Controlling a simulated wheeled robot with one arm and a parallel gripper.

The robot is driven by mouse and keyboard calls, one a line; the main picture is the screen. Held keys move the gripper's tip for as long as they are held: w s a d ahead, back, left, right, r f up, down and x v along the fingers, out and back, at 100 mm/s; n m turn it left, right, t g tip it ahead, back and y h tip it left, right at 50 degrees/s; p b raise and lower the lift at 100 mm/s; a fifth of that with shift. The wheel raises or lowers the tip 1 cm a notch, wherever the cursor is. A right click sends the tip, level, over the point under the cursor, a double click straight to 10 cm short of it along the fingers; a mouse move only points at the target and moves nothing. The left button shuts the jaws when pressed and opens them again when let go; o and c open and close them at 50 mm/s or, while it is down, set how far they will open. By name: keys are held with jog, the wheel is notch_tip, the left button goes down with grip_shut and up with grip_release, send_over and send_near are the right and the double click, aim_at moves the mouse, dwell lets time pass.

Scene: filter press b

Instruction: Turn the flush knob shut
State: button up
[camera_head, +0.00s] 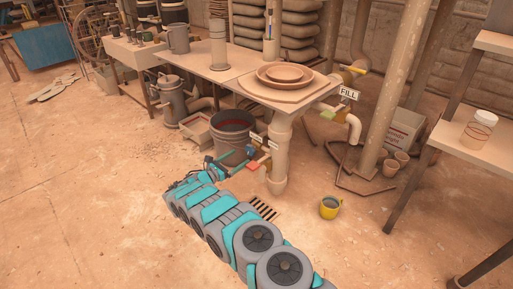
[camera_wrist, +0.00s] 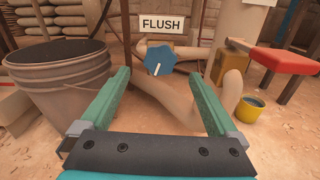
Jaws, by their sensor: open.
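The flush knob (camera_wrist: 160,60) is a blue lobed knob with a white pointer line, tilted slightly off upright, below a white FLUSH sign (camera_wrist: 168,24) in the wrist view. My gripper (camera_wrist: 161,76) is open, with its two green fingers to the left and right of the knob in the picture. No contact between fingers and knob is visible, and I cannot tell the exact depth gap. In the head view my gripper (camera_head: 215,166) is low beside the dark bucket and the pipework under the table. There the knob is too small to make out clearly.
A bucket (camera_wrist: 55,80) stands close on the left of the wrist view. A red handle (camera_wrist: 278,62) and a yellow cup (camera_wrist: 248,109) are on the right. The table (camera_head: 205,68) is overhead, with a thick pipe (camera_head: 279,160) below it. A floor grate (camera_head: 263,208) lies nearby.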

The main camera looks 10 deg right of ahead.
aim_at(249, 151)
jog(key=x, duration=0.7)
jog(key=shift+w+d+b, duration=0.2)
jog(key=shift+d+b, duration=0.05)
jog(key=shift+b, duration=0.1)
jog(key=c, duration=1.4)
